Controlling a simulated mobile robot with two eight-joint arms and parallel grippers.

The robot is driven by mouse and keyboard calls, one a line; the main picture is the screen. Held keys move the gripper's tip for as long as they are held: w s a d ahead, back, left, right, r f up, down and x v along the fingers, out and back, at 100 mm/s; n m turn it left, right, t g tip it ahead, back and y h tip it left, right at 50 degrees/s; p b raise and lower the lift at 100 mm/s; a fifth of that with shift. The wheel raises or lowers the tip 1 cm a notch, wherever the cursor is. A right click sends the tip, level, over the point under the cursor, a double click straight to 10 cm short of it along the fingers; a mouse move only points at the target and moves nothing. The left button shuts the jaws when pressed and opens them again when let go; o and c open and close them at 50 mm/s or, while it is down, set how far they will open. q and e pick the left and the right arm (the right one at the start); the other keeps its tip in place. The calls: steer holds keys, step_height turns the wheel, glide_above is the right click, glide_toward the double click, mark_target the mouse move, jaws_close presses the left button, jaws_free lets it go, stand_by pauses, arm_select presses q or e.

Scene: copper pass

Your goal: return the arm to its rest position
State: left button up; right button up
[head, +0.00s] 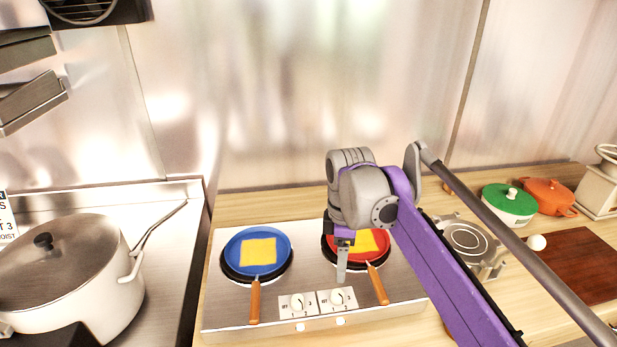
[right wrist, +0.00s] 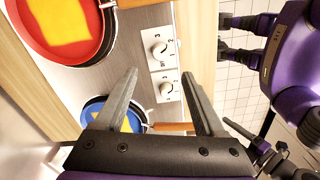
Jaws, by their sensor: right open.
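My right arm reaches in from the lower right in the head view. Its gripper (head: 342,268) points down over the cooktop (head: 215,305), in front of the red pan (head: 327,249) and hiding part of it. In the right wrist view, the gripper (right wrist: 163,75) has its two fingers spread apart with nothing between them. The red pan holds a yellow square (head: 367,242). A blue pan (head: 232,252) with another yellow square (head: 259,251) sits to its left. My left gripper does not show in the head view.
A large lidded pot (head: 95,295) stands at left. The cooktop's front has two knobs (head: 297,304). To the right are a round metal appliance (head: 467,238), a green lidded pot (head: 510,205), an orange pot (head: 549,198), a white ball (head: 537,242) and a brown board (head: 580,265).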

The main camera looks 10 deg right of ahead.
steer(key=s+d+f+m+t, duration=0.2)
steer(key=s+f+m, duration=0.5)
steer(key=s, duration=0.3)
steer(key=s+d+f+m+t, duration=0.2)
steer(key=s+f+m+t, duration=0.1)
steer(key=s+f+m, duration=0.5)
steer(key=shift+s+d+f+t, duration=0.35)
steer(key=shift+s+f, duration=0.25)
steer(key=shift+s, duration=0.4)
